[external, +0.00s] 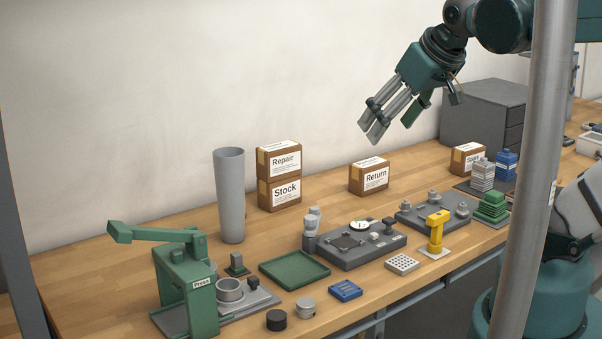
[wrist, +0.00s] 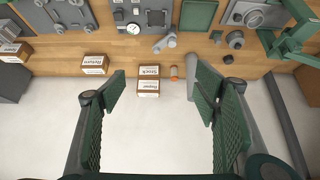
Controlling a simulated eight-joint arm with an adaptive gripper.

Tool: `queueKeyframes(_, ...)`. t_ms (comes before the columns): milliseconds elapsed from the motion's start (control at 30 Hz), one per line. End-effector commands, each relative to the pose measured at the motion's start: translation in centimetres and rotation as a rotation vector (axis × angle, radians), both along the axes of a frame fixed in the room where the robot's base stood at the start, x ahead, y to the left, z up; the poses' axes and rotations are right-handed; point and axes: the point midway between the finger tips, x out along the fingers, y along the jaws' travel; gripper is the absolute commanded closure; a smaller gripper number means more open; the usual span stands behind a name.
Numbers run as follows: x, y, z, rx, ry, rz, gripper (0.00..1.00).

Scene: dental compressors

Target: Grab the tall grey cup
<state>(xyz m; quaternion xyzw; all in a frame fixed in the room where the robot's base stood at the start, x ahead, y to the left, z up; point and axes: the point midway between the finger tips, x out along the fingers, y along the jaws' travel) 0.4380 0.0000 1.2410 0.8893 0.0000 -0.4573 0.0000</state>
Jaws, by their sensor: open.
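The tall grey cup (external: 230,195) stands upright on the wooden table, towards the back left in the external view. In the wrist view, a grey cylinder that looks like the cup (wrist: 190,78) shows beside the right finger, partly hidden by it. My gripper (external: 390,124) is open and empty, high above the table. It is well to the right of the cup and apart from it. In the wrist view my gripper (wrist: 160,95) has its two green pads wide apart, with nothing held between them.
Stacked Repair and Stock boxes (external: 279,178) stand just right of the cup. A Return box (external: 369,177) stands farther right. A green press (external: 185,275) and a green tray (external: 294,269) are in front. The wall is behind; the table left of the cup is clear.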

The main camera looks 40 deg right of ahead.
Motion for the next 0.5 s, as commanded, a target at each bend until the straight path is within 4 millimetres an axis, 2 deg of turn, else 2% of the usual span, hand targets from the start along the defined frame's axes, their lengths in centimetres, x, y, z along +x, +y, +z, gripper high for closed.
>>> queueKeyframes(200, 0.0, 0.0, 2.3, 0.0, 0.0, 0.0, 0.39)
queueKeyframes(500, 1.5, 0.3, 3.4, -0.058, 0.027, 0.076, 0.39)
